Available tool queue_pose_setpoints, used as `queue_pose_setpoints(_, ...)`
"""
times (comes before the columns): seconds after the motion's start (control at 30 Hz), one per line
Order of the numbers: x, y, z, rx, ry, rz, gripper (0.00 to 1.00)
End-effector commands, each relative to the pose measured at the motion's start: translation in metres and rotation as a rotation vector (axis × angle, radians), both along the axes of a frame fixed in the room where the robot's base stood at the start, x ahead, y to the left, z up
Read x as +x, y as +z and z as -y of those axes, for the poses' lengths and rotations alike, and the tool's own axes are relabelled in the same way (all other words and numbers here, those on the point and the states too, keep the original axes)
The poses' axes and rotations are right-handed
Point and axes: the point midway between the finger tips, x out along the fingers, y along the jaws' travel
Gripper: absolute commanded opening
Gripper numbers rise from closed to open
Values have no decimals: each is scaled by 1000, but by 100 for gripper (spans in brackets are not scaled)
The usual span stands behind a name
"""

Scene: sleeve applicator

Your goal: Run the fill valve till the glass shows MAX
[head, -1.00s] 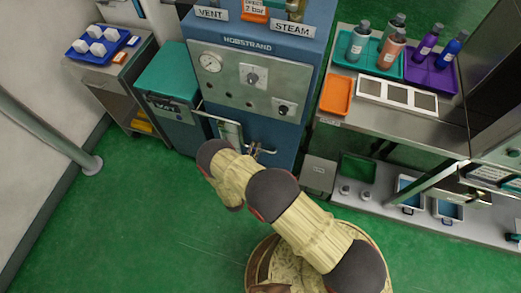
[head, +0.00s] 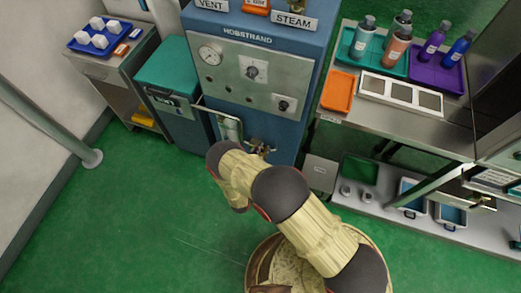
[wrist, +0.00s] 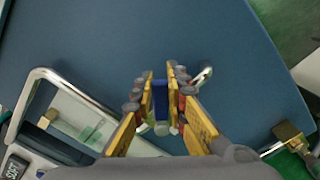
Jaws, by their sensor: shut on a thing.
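The blue boiler cabinet (head: 250,65) stands ahead of me. Its sight glass (head: 229,127) is low on the front behind a chrome guard; it also shows at the left of the wrist view (wrist: 80,122), with a pale green part. I cannot read its level or a MAX mark. My gripper (wrist: 161,88) is shut on a small blue handle (wrist: 160,99), which looks like the fill valve's lever. The fingers hide much of the handle. In the head view, my gripper (head: 261,148) is small beside the glass, partly behind my arm.
A gauge (head: 210,53) and knobs are on the cabinet's front panel. A teal-lidded bin (head: 166,70) stands to its left. A steel bench (head: 430,130) with trays and bottles stands to its right. A brass fitting (wrist: 287,131) shows at right in the wrist view. Green floor is open at left.

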Motion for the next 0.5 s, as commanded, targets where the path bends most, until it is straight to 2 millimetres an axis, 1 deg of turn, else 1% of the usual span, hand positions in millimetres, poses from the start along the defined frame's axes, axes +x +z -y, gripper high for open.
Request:
queue_pose_setpoints(0.43, 0, -1, 1, 11, -1, 3, 0)
queue_pose_setpoints(0.47, 0, -1, 1, 11, -1, 3, 15)
queue_pose_setpoints(0.5, 0, -1, 1, 11, -1, 3, 17)
